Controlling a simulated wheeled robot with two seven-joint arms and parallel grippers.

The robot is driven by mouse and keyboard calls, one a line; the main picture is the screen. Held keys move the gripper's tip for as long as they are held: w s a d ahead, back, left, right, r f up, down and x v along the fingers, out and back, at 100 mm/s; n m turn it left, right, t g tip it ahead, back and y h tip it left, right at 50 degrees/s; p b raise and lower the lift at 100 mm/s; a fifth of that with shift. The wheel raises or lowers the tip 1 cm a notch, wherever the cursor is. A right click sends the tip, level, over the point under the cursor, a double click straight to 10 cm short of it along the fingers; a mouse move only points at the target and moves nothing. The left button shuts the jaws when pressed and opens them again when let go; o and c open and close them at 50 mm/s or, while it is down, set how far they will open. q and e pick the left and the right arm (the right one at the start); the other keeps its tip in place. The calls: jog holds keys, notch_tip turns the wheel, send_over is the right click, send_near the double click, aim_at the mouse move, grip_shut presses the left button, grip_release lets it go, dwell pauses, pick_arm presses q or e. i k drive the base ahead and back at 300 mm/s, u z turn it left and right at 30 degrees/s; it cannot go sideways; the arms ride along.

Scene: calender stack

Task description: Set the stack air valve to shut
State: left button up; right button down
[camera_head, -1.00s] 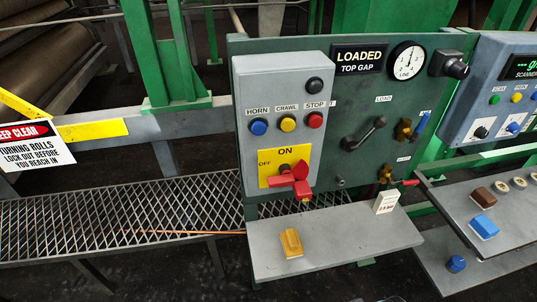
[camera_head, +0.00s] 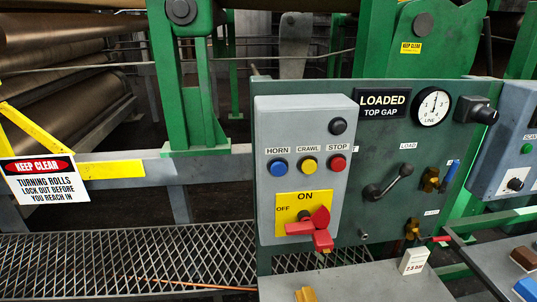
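Two brass valves sit on the right part of the green panel (camera_head: 390,140). The upper valve (camera_head: 430,180) has a blue handle (camera_head: 450,174) that stands nearly upright, tilted a little right. The lower valve (camera_head: 412,229) has a red handle (camera_head: 441,239) that lies roughly level, pointing right. Neither of my grippers is in view.
A grey control box (camera_head: 299,120) has three coloured buttons and a red rotary switch (camera_head: 318,222) on yellow. A black crank lever (camera_head: 389,185) is left of the upper valve. A grey shelf (camera_head: 370,280) with a white tag (camera_head: 414,261) juts out below. Rolls (camera_head: 60,85) lie behind at left.

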aim_at(455, 163)
jog(key=z, duration=0.85)
jog(key=k, duration=1.25)
jog(key=z, duration=0.3)
jog(key=i, duration=0.65)
jog(key=z, duration=0.45)
jog(key=i, duration=0.8)
jog(key=u, duration=0.5)
